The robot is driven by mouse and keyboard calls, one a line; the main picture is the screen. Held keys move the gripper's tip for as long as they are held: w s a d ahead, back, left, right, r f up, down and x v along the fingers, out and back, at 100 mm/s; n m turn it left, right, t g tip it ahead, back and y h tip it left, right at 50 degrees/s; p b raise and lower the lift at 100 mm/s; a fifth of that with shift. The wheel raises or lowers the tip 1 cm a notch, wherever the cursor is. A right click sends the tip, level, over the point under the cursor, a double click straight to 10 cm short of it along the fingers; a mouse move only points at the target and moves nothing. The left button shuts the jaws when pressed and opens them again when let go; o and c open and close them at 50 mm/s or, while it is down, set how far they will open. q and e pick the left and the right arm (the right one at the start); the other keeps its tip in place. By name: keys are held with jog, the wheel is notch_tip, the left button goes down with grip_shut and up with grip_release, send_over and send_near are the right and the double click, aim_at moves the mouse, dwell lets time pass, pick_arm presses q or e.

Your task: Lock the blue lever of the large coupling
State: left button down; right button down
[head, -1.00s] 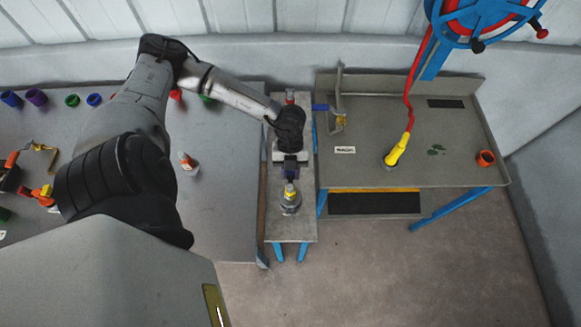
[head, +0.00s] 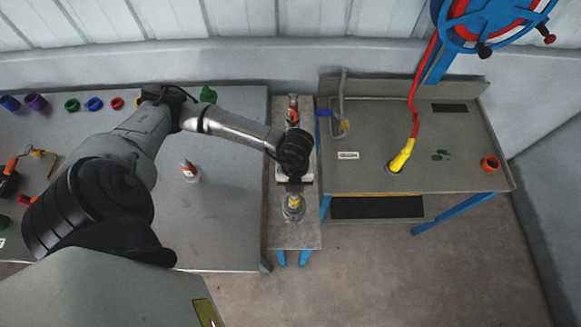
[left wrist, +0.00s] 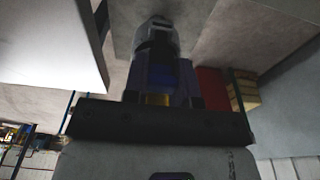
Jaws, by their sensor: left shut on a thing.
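My left gripper (head: 294,187) comes in from the left and points toward the front of the narrow grey bench. A silver coupling (head: 293,209) with a yellowish top stands upright there, right at the fingertips. In the left wrist view my gripper (left wrist: 161,82) is shut on a dark blue part (left wrist: 161,76), with a brass-coloured piece (left wrist: 156,99) near the finger bases. A silver cylindrical end (left wrist: 157,40) shows beyond the fingertips. The wrist hides much of the contact, and shadow makes the blue part's outline and lever position unclear. My right gripper is not in view.
A red-topped fitting (head: 292,108) stands at the back of the narrow bench. A blue handle (head: 324,112) and bent pipe (head: 342,95) are on the right bench's left edge. A yellow nozzle on a red hose (head: 401,156) stands farther right. A small fitting (head: 190,171) stands on the left table.

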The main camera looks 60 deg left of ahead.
pick_arm(q)
jog(key=c, duration=0.9)
grip_release()
jog(key=shift+r, duration=0.1)
jog(key=shift+r, duration=0.25)
jog(key=r, duration=0.4)
jog(key=a+r, duration=0.1)
jog(key=r, duration=0.8)
jog(key=shift+w+a+p, duration=0.25)
jog(key=shift+w+p, duration=0.15)
